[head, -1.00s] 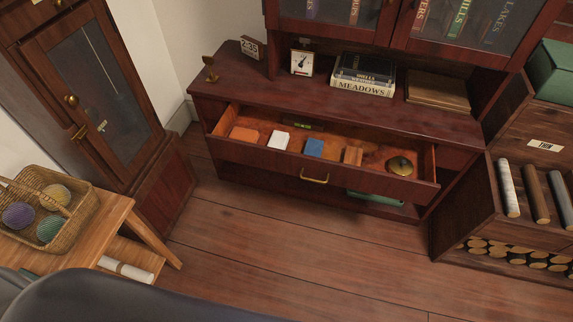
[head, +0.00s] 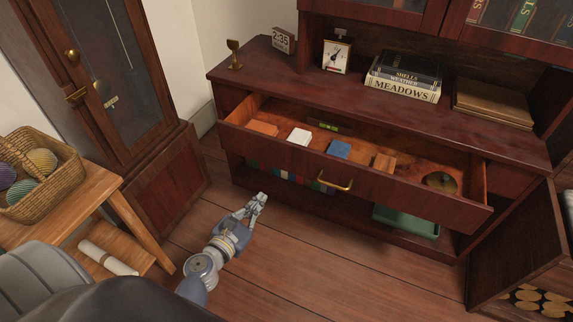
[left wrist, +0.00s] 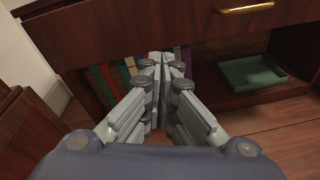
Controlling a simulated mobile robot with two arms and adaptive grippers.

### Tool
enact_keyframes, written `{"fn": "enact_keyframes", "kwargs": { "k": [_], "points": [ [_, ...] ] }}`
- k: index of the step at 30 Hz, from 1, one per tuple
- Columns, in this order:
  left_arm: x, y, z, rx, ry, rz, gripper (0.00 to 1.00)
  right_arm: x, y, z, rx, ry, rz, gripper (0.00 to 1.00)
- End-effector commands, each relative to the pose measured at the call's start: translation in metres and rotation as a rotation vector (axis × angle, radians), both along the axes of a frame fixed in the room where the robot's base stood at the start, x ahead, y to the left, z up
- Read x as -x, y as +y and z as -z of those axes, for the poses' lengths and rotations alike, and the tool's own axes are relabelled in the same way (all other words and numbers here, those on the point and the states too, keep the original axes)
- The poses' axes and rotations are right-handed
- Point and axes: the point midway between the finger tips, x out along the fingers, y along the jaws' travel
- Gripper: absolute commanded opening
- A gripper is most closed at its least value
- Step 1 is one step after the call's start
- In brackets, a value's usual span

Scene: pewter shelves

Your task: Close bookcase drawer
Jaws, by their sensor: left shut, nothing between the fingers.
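The dark red bookcase drawer (head: 408,187) stands pulled out, with its brass handle (head: 335,184) at the middle of its front. Inside lie an orange block, a white block, a blue block (head: 338,149), a wooden block, a green level and a round brass piece. The handle also shows at the top of the left wrist view (left wrist: 246,8). My left gripper (head: 258,199) is shut and empty, in front of and lower than the drawer's left part, apart from it. In the left wrist view its fingertips (left wrist: 166,58) meet before the lower shelf. My right gripper is not in view.
The lower shelf holds a row of books (left wrist: 109,80) and a green tray (head: 405,222). A side table (head: 95,203) with a basket stands at left, beside a glass-door cabinet (head: 172,173). The floor before the drawer is clear.

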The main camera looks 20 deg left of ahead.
Motion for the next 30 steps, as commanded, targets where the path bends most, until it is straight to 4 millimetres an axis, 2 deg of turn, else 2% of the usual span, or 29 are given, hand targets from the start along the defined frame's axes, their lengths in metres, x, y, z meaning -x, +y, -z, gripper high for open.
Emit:
{"fn": "enact_keyframes", "kwargs": {
  "k": [4,9,14,23,30],
  "points": [
    [-0.002,0.016,-0.035,0.192,-0.113,-0.053,0.00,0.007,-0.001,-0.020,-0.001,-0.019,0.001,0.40],
    [-0.005,0.021,-0.054,0.273,-0.158,-0.066,0.00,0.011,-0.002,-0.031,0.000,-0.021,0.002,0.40],
    [-0.024,0.021,-0.057,0.274,-0.161,-0.064,0.00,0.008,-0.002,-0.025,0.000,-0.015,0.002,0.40],
    [-0.086,0.022,-0.056,0.271,-0.159,-0.065,0.00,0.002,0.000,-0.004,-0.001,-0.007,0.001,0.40],
    [-0.126,0.022,-0.054,0.271,-0.157,-0.066,0.00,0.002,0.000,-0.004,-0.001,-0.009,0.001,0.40]
  ]
}}
